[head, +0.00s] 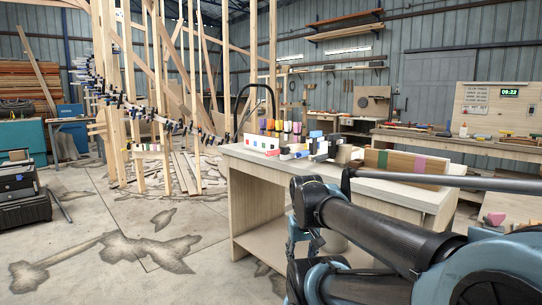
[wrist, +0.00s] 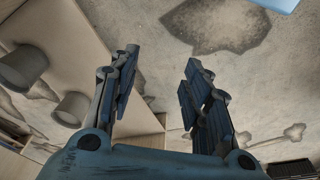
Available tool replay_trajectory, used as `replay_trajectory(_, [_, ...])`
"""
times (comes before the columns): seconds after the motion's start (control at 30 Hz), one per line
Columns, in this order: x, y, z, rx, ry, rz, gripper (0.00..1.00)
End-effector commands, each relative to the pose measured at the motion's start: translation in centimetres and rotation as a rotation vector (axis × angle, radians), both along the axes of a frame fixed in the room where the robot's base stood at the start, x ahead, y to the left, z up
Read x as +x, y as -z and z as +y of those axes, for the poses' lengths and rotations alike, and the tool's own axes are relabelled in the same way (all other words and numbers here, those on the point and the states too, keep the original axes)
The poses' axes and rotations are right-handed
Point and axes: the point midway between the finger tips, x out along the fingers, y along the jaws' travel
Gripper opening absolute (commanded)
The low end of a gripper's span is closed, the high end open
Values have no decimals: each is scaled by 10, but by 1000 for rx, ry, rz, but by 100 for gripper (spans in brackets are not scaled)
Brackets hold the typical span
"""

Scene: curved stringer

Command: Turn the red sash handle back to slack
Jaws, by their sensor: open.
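My gripper (wrist: 161,60) is open and empty in the wrist view, its two fingers well apart over the stained concrete floor. No sash handle shows between or near the fingers. In the head view, a row of small coloured upright pieces (head: 280,127) stands on the workbench (head: 245,152), in yellow, orange, purple and red tones. They are too small for me to tell whether one is the red sash handle. My arm crosses the lower right of the head view, in front of the bench.
White blocks with coloured squares (head: 262,143) and a wooden board with coloured stripes (head: 405,161) are on the bench. A tall timber frame lined with clamps (head: 170,125) stands left of it. Black cases (head: 20,190) are at far left. Floor between is open.

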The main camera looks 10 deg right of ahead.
Motion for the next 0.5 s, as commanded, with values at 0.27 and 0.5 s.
replay_trajectory(0.27, [51,-41,-32,-164,120,-12,44])
replay_trajectory(0.5, [113,-79,-48,-324,246,-81,44])
